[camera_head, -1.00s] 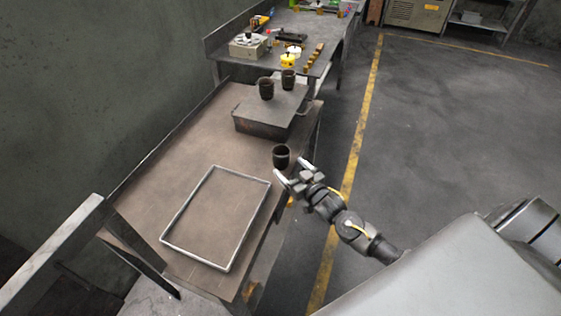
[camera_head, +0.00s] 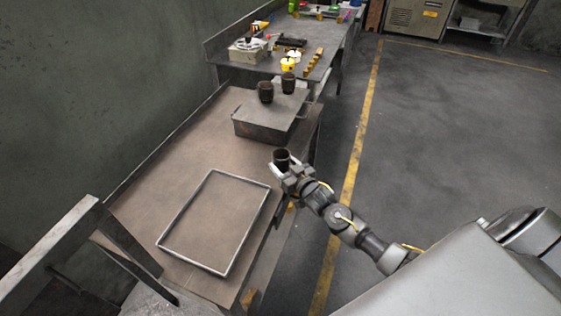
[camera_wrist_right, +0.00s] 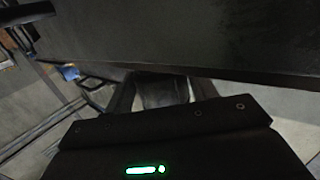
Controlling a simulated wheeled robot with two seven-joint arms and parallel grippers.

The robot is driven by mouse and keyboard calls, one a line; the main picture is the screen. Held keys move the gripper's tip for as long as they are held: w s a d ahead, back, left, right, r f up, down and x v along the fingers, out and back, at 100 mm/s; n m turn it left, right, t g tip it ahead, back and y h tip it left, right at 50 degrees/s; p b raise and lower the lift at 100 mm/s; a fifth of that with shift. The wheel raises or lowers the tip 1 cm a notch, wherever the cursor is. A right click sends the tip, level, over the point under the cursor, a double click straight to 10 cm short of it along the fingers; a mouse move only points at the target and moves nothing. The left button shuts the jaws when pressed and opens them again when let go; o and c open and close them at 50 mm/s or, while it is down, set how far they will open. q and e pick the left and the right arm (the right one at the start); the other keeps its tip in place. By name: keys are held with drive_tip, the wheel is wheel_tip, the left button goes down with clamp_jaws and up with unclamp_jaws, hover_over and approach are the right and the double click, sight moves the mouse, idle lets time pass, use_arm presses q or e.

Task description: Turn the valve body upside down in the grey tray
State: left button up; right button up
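The valve body (camera_head: 281,157), a dark cup-like part, stands on the brown table near its right edge, with its opening facing up. My right gripper (camera_head: 285,169) is at it, with a finger on either side. In the right wrist view the dark part (camera_wrist_right: 162,91) sits between the two fingers with narrow gaps, so the gripper looks open around it. The grey tray (camera_head: 241,178), a shallow thin-rimmed rectangle, lies empty on the table, left of and nearer than the valve body. My left gripper is out of view.
A wall runs along the left. The tabletop between box and tray is clear.

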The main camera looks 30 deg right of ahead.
drive_tip(key=shift+r, duration=0.15)
drive_tip(key=c, duration=0.5)
wheel_tip(320, 180, up, 8)
drive_tip(key=p, duration=0.7)
drive_tip(key=shift+p, duration=0.4)
drive_tip(key=shift+w, duration=0.1)
wheel_tip(320, 180, up, 9)
drive_tip(key=p, duration=0.8)
